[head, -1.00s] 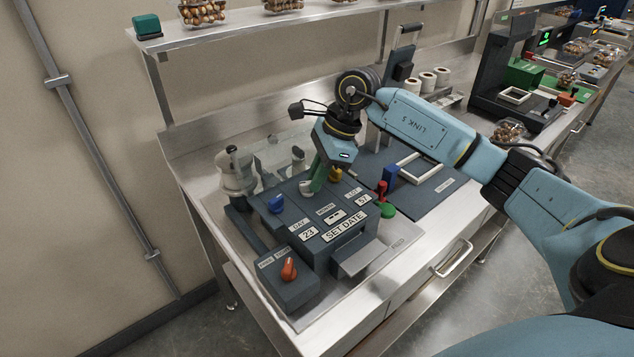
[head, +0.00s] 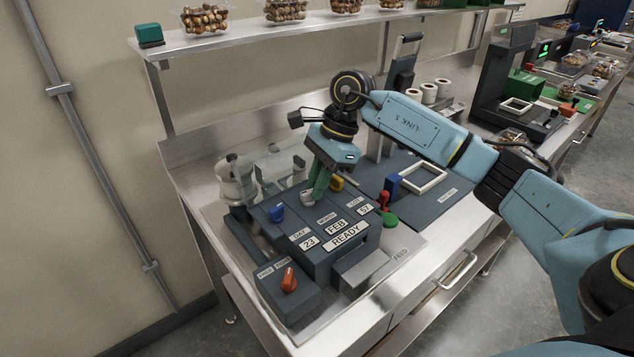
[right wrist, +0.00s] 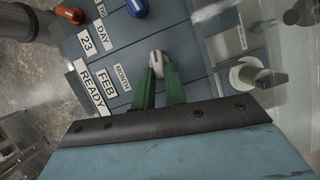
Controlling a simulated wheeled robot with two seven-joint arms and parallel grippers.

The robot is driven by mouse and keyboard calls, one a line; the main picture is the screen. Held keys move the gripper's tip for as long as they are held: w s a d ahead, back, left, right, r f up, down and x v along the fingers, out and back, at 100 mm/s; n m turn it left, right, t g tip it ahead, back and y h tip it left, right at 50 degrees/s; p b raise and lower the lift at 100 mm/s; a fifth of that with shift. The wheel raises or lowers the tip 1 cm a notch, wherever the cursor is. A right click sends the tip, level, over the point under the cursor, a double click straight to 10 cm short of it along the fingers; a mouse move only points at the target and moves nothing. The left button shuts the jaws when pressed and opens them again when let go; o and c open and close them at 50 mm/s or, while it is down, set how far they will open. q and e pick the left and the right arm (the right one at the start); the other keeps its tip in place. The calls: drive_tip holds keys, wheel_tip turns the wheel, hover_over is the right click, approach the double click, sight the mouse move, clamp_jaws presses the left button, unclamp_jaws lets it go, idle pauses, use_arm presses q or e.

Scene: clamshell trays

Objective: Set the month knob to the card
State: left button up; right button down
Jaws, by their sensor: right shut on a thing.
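My right gripper (right wrist: 158,76), with green fingers, is shut on the month knob from above. In the head view the gripper (head: 317,184) mostly hides the knob. The month window (head: 337,227) reads FEB. The day window (head: 308,243) reads 23 and the lot window (head: 364,209) reads 57. The front sign (head: 346,237) reads READY. I cannot make out a card. My left gripper is out of view.
An orange knob (head: 289,281) stands on a box at the coder's front left. A red and a blue block (head: 392,185) and a green button (head: 390,219) are to the right, near a white frame (head: 423,177). A shelf (head: 240,39) with nut trays runs above.

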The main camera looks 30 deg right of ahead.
drive_tip(key=c, duration=1.4)
unclamp_jaws()
drive_tip(key=shift+c, duration=0.2)
drive_tip(key=shift+r, duration=0.15)
drive_tip(key=v, duration=1.3)
drive_tip(key=shift+p, duration=0.3)
drive_tip(key=shift+r, duration=0.1)
